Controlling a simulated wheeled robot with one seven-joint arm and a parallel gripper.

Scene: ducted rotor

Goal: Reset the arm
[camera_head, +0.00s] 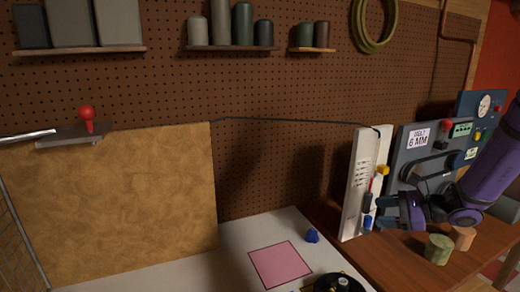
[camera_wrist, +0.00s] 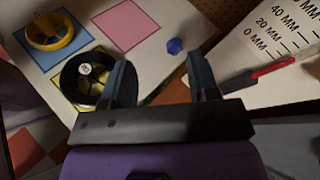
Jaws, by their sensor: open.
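My gripper (camera_head: 378,212) is at the right in the head view, over the wooden bench in front of a white upright panel. In the wrist view my gripper (camera_wrist: 161,80) has its two dark fingers apart, with nothing between them. A small blue piece (camera_head: 312,236) stands by the pink square (camera_head: 280,264); the piece also shows in the wrist view (camera_wrist: 174,46).
The white panel (camera_head: 352,185) stands close to my gripper; its millimetre scale and a red pointer (camera_wrist: 272,68) show in the wrist view. A grey control panel (camera_head: 412,150) is behind my arm. Green (camera_head: 438,249) and orange (camera_head: 462,238) cylinders stand below it.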

